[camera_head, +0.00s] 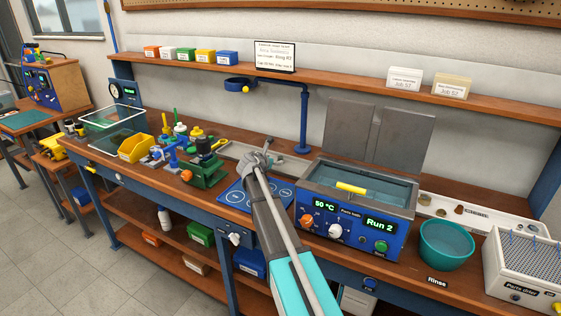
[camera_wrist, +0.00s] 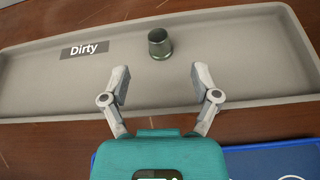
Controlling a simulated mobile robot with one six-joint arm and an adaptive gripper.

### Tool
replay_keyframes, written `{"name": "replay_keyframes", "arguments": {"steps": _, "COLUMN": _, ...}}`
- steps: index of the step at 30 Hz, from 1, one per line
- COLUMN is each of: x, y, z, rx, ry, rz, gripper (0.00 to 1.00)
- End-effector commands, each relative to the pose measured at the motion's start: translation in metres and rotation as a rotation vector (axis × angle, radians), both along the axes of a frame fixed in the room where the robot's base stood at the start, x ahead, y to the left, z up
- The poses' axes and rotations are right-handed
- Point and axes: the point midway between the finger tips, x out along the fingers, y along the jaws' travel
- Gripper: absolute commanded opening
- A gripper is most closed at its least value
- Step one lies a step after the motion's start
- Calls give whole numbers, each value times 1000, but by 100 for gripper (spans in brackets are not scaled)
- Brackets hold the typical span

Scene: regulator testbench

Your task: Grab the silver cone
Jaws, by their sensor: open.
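The piece lies ahead of the gap between the fingertips and touches neither. In the head view my gripper (camera_head: 258,160) is over the bench near the tray (camera_head: 231,149). There my arm and gripper cover part of the tray, and I cannot make out the piece.
A blue mat (camera_head: 238,196) lies on the near side of the tray. A green fixture (camera_head: 207,168) stands to the left, and the blue Parts bath (camera_head: 345,222) to the right. A blue post (camera_head: 304,122) rises behind. The tray floor around the piece is clear.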

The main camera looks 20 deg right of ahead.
Motion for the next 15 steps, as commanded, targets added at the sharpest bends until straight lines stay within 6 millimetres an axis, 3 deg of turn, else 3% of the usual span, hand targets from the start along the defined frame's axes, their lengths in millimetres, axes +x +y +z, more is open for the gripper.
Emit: {"name": "replay_keyframes", "arguments": {"steps": 15, "x": 30, "y": -36, "z": -16, "rx": 0, "ry": 0, "rz": -1, "gripper": 79}}
